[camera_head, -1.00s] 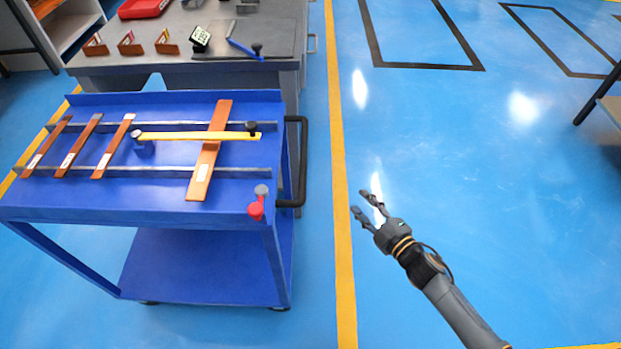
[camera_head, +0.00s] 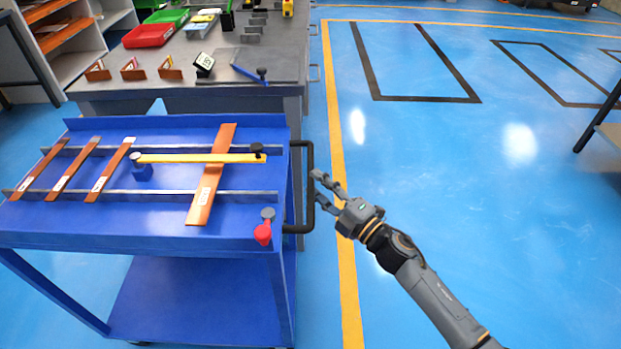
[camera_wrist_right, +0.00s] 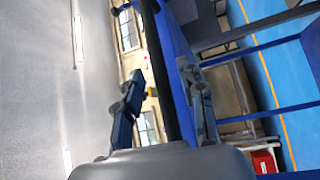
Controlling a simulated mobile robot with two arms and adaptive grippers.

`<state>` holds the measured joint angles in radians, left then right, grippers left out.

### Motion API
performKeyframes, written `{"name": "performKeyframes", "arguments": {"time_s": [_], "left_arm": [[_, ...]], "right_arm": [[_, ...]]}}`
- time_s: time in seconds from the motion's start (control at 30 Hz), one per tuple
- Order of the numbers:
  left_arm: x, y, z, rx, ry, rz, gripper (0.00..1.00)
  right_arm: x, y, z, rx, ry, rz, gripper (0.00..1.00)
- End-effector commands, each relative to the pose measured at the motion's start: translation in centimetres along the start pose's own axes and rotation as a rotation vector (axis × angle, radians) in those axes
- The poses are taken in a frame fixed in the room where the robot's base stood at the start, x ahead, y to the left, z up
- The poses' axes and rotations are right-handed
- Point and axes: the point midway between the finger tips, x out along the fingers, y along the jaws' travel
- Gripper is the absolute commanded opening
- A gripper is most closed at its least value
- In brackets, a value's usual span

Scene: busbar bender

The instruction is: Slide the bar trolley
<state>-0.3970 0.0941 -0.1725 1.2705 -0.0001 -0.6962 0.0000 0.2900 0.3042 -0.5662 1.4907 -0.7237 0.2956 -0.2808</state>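The blue bar trolley (camera_head: 90,222) stands at the left in the head view, with copper bars lying across its top. Its black handle (camera_head: 309,165) is on its right side. The handle also shows in the right wrist view as a dark bar (camera_wrist_right: 158,70) running between the two fingers. My right gripper (camera_head: 318,187) is open, with its fingertips at the handle. I cannot tell whether the fingers touch it. My left gripper is not in view.
A grey workbench (camera_head: 200,90) with red and green bins stands behind the trolley. A yellow floor line (camera_head: 340,200) runs along the trolley's right. The blue floor (camera_head: 480,200) to the right is open. A table edge (camera_head: 607,132) shows at the far right.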

Motion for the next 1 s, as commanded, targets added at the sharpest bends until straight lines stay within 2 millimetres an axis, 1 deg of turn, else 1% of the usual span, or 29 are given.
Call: {"name": "performKeyframes", "arguments": {"time_s": [0.03, 0.2, 0.33, 0.57, 0.67, 0.7, 0.77, 1.0], "left_arm": [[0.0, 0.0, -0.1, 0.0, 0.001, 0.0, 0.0], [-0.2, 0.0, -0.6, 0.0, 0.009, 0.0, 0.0], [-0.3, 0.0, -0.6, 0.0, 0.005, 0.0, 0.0], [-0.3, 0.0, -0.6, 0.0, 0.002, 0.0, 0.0], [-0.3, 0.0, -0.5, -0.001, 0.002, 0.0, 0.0], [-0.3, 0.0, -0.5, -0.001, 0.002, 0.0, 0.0], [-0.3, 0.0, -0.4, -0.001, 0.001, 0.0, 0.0], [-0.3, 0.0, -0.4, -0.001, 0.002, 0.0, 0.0]], "right_arm": [[0.9, 0.0, 0.0, 0.001, 0.0, 0.002, 0.39], [2.6, 0.0, 0.0, 0.001, -0.001, 0.001, 0.39], [3.0, -0.1, 0.0, 0.001, -0.001, -0.001, 0.39], [3.0, 0.0, 0.0, 0.001, -0.001, -0.001, 0.39], [3.0, 0.0, 0.0, 0.001, -0.001, -0.001, 0.21], [3.0, 0.0, 0.0, 0.001, -0.001, -0.001, 0.13], [3.0, 0.0, 0.0, 0.001, -0.001, -0.001, 0.01], [3.0, -0.1, 0.0, 0.001, -0.002, -0.001, 0.0]]}}
